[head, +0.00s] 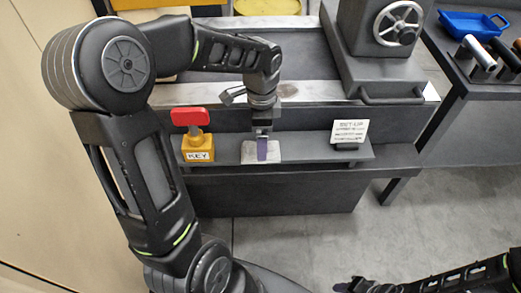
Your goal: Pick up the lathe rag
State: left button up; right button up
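A yellow key block (198,148) with a red handle (190,117) stands just left of the pad. A set-up card (349,131) stands to the right on the shelf. The machine with a handwheel (398,23) rises behind. A blue tray (473,23) is at the far right.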

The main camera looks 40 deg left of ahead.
pick_arm(q)
notch_tip(320, 180, down, 5)
jog(key=shift+a+r, duration=0.1)
jog(key=shift+c, duration=0.2)
dwell(0.4)
jog(key=c, duration=1.4)
jog(key=shift+c, duration=0.2)
notch_tip(320, 180, up, 10)
jog(key=shift+r+p, duration=0.1)
jog(key=shift+p, duration=0.25)
